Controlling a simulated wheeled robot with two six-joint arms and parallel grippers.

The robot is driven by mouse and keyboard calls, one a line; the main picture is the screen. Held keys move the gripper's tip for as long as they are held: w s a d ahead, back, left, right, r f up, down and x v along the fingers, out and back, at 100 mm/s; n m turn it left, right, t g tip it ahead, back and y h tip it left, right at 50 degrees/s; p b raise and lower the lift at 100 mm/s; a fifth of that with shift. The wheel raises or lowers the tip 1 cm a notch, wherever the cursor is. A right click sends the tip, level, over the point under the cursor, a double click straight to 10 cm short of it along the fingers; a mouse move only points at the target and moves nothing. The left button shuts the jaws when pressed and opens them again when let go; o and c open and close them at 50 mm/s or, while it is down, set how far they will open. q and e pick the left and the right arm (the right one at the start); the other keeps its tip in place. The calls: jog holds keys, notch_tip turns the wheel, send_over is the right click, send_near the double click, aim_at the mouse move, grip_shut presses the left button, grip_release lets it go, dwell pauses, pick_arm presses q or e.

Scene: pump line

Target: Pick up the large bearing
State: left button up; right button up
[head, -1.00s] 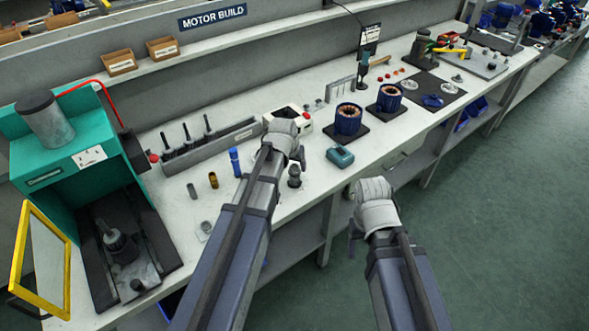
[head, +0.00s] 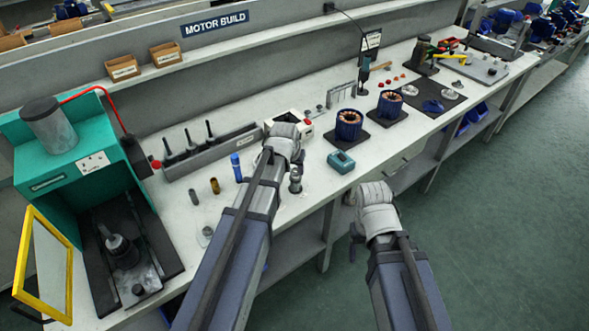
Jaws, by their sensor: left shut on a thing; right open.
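My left gripper (head: 295,182) points down over the bench, right of the blue cylinder. It is shut on a small grey part, mostly hidden by the fingers; I cannot tell for sure that this is the large bearing, or whether it touches the bench. My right gripper (head: 353,232) is open and empty, off the front edge of the bench. A small grey ring-like part (head: 207,231) lies on a pale square near the bench's front edge, to the left. No other clear large bearing can be made out.
A teal press (head: 60,160) with a yellow-framed guard stands at left. A white box (head: 290,118) sits behind my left gripper. Blue motor stators (head: 349,124) and a teal device (head: 341,161) stand to the right. A brass cylinder (head: 215,186) and the blue cylinder (head: 237,167) stand left.

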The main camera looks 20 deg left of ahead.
notch_tip(320, 180, up, 9)
jog(key=p, duration=0.8)
jog(key=shift+c, duration=0.2)
